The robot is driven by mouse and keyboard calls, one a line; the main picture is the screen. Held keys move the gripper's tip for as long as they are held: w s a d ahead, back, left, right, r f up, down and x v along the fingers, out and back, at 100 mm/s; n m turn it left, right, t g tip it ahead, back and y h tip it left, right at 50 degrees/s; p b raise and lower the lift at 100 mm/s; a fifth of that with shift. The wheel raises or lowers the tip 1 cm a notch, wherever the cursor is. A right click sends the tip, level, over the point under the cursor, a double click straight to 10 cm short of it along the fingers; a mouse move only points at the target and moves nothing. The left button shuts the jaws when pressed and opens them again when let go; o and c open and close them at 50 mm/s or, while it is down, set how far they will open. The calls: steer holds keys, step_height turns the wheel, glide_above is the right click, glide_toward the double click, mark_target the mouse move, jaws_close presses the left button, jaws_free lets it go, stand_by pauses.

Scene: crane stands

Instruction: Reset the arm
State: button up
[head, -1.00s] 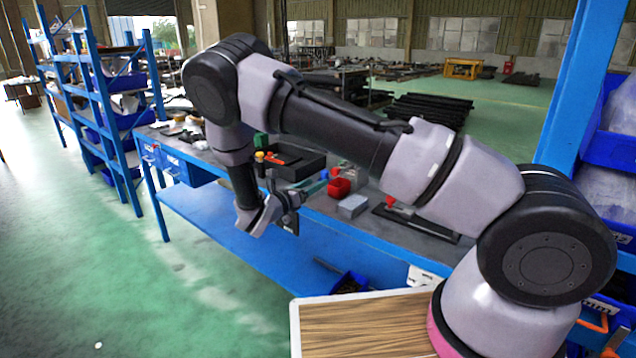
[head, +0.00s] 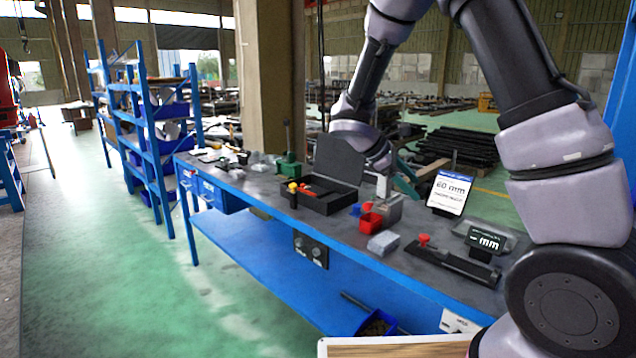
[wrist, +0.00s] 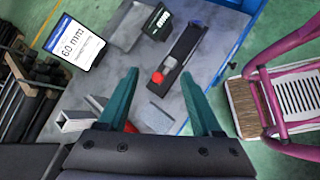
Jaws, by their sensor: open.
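My gripper (wrist: 162,102) is open in the wrist view, with its two teal fingers spread and nothing held between them. It is above the grey-topped workbench (wrist: 140,72). In the head view, my arm arches over the bench from the right and its end is behind the open black case (head: 345,185); one teal finger shows to the right of the case. A black tool with a red knob (wrist: 158,77) lies on the bench beyond the fingertips; it also shows in the head view (head: 452,262).
Blue shelving (head: 150,130) is at left. The green floor at front left is clear.

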steer(key=s+d+r+m+t+y, duration=0.1)
steer(key=s+r+m+t+y, duration=0.5)
steer(key=s+r+m+y, duration=0.5)
steer(key=s+r+m, duration=0.6)
steer(key=s+r, duration=0.2)
steer(key=s, duration=0.1)
steer(key=shift+s+d+r+m, duration=0.15)
steer(key=shift+s+r+m, duration=0.15)
steer(key=shift+m, duration=0.1)
stand_by(1.2)
steer(key=w+f+n+g+h, duration=0.3)
steer(key=w+f+n+g, duration=0.3)
steer(key=w+f+n, duration=0.25)
steer(key=n+t+h, duration=1.2)
steer(key=n, duration=1.4)
glide_toward(366, 207)
steer(key=x, duration=0.8)
steer(key=shift+w+d, duration=0.15)
steer(key=shift+w, duration=0.1)
